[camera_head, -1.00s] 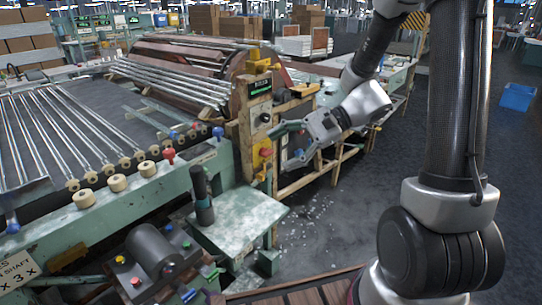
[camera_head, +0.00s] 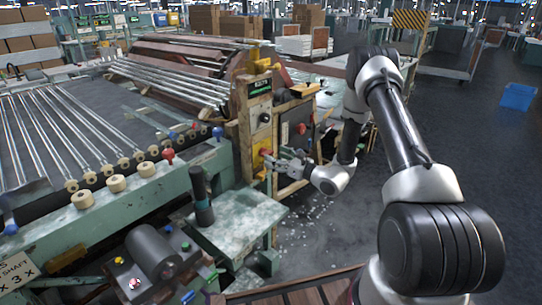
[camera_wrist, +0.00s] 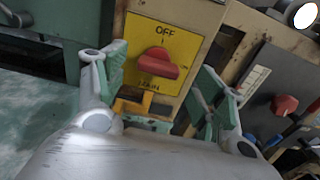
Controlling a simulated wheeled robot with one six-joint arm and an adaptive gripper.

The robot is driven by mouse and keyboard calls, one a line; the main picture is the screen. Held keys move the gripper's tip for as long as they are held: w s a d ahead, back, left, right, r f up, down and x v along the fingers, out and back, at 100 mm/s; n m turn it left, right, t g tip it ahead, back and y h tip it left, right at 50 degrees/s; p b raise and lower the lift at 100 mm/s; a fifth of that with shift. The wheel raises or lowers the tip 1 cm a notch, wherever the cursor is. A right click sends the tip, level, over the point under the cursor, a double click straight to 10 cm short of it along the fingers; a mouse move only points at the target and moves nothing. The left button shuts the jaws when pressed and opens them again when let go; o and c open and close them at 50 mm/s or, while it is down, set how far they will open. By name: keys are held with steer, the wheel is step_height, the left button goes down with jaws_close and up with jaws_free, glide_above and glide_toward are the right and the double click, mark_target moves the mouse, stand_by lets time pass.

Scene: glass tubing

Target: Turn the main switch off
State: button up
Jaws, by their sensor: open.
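The main switch is a red rotary knob (camera_wrist: 158,63) on a yellow plate (camera_wrist: 143,30) in the wrist view. The plate reads OFF above the knob and what looks like MAIN below it. The knob's handle lies nearly crosswise, slightly tilted, not pointing up at OFF. In the head view the yellow plate (camera_head: 259,158) is low on the wooden post, partly hidden by my gripper. My gripper (camera_wrist: 162,68) is open and empty in front of the plate, one green-padded finger on each side of the knob, with no visible contact. In the head view my gripper (camera_head: 284,164) reaches in from the right.
A grey panel with another red knob (camera_wrist: 285,105) stands right of the switch; this knob also shows in the head view (camera_head: 301,128). A black knob (camera_head: 265,118) sits above the switch. A green side table (camera_head: 240,222) lies below left. Open floor is at right.

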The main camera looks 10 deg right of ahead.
steer(key=shift+x, duration=1.45)
steer(key=c, duration=1)
